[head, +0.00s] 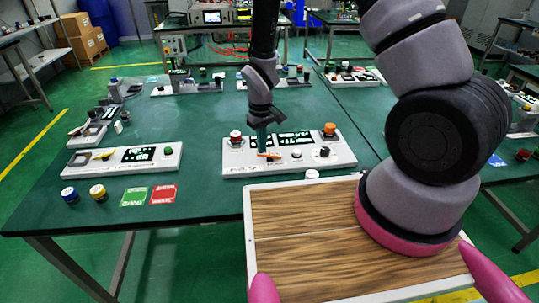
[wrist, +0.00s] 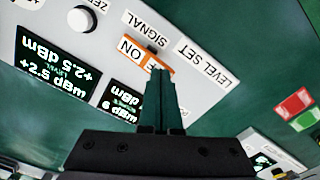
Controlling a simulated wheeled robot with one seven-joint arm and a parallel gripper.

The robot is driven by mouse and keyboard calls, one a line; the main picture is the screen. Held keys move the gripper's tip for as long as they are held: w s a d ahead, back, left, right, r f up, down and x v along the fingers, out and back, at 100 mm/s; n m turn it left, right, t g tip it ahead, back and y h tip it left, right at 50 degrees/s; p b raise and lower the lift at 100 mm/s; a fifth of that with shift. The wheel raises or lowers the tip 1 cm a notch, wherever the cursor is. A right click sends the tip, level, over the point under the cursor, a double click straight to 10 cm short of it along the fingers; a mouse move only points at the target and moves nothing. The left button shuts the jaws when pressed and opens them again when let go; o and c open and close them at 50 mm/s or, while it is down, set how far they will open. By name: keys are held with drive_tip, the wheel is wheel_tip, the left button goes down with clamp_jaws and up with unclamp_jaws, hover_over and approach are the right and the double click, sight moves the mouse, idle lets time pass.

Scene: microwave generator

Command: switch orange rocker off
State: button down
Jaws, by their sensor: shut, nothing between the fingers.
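The white control panel (head: 290,170) labelled "LEVEL SET" lies on the green table in the head view. Its orange rocker (head: 268,155) is near the front left of the panel.
Two lit displays (head: 294,138), a white knob (wrist: 81,19) and an orange-topped button (head: 329,130) are on the same panel. Another panel (head: 125,158) stands to the left, with green and red cards (head: 163,194) in front. My wooden-topped base is close to the table.

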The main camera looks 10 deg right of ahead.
drive_tip(key=shift+f, duration=0.55)
drive_tip(key=shift+r, duration=3.55)
drive_tip(key=shift+w+r, duration=0.1)
drive_tip(key=shift+r, duration=0.2)
drive_tip(key=d+r+m+t+y, duration=0.1)
drive_tip(key=d+r+m+t, duration=0.3)
drive_tip(key=r, duration=0.8)
drive_tip(key=d+r+m+g+y, duration=0.1)
drive_tip(key=d+r, duration=0.5)
drive_tip(key=r, duration=0.5)
drive_tip(key=s+d+r+m+t, duration=0.2)
drive_tip(key=s+d+r, duration=0.2)
drive_tip(key=s+r, duration=0.3)
drive_tip(key=s+d+r+m+t, duration=0.2)
drive_tip(key=s+d+r+m, duration=0.1)
drive_tip(key=s+r, duration=0.4)
drive_tip(key=shift+d+r, duration=0.3)
drive_tip(key=shift+d, duration=0.25)
